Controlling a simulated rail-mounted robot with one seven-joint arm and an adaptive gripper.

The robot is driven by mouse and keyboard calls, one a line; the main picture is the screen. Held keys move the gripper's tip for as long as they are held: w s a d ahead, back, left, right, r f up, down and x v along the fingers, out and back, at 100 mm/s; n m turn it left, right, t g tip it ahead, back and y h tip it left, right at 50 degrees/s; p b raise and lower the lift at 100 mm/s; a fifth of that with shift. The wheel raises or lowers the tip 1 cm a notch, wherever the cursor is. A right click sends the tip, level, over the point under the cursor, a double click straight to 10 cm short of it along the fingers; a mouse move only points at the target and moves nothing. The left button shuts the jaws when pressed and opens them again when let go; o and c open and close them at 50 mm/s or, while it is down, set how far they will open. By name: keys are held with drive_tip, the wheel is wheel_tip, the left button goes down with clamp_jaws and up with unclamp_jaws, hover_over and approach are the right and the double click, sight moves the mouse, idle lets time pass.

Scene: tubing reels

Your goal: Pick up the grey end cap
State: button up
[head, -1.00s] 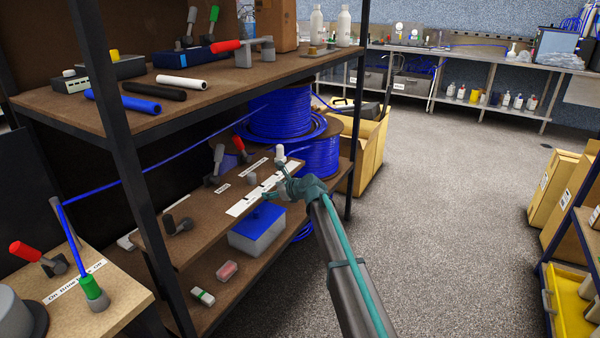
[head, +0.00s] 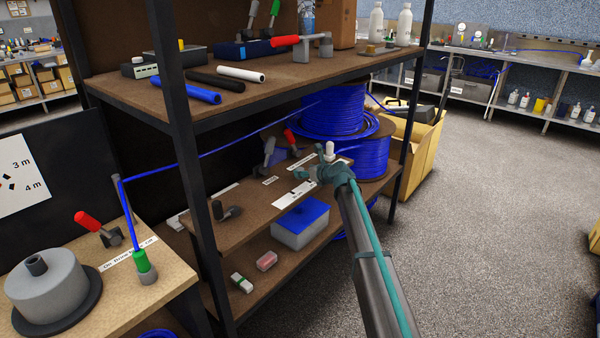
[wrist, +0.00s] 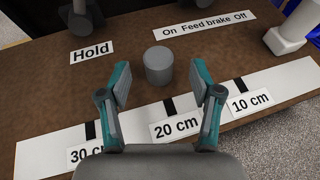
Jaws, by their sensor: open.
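The grey end cap (wrist: 158,65) is a short plain cylinder standing upright on the brown shelf board in the wrist view. It lies just beyond my fingertips, centred between their lines, behind the white measuring strip (wrist: 60,146). My gripper (wrist: 160,84) is open with nothing between its teal fingers. In the head view my gripper (head: 310,165) is over the middle shelf from the right, and I cannot make out the cap there.
Grey lever bases stand behind the cap, near the "Hold" label (wrist: 92,51). A white fitting (wrist: 288,30) stands at the right. The upper shelf (head: 135,95) overhangs and a dark post (head: 180,130) rises at the left. Blue tubing reels (head: 335,110) sit behind.

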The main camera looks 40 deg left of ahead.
sight(300, 169)
drive_tip(key=x, duration=0.4)
drive_tip(key=shift+s, duration=0.15)
drive_tip(key=shift+d, duration=0.1)
drive_tip(key=c, duration=1)
